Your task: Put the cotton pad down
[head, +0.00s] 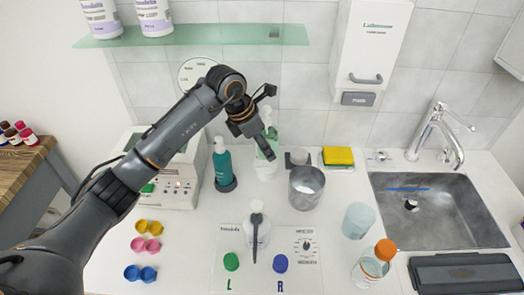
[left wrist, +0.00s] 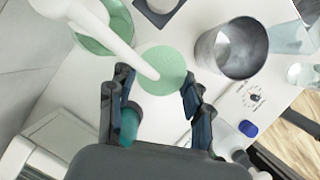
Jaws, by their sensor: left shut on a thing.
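The cotton pad (left wrist: 160,70) is a pale green round disc in the left wrist view. It sits between the two fingertips of my left gripper (left wrist: 158,82), which is shut on it. In the head view my left gripper (head: 263,143) is above the back of the counter, in front of a pale green and white pump dispenser (head: 267,170). My right gripper is in neither view.
A teal bottle (head: 222,164) stands left of the gripper, a metal beaker (head: 305,188) to its right. A yellow sponge (head: 338,155), clear cup (head: 358,220), orange-capped bottle (head: 372,264) and sink (head: 437,210) are further right. A glass shelf (head: 200,36) hangs above.

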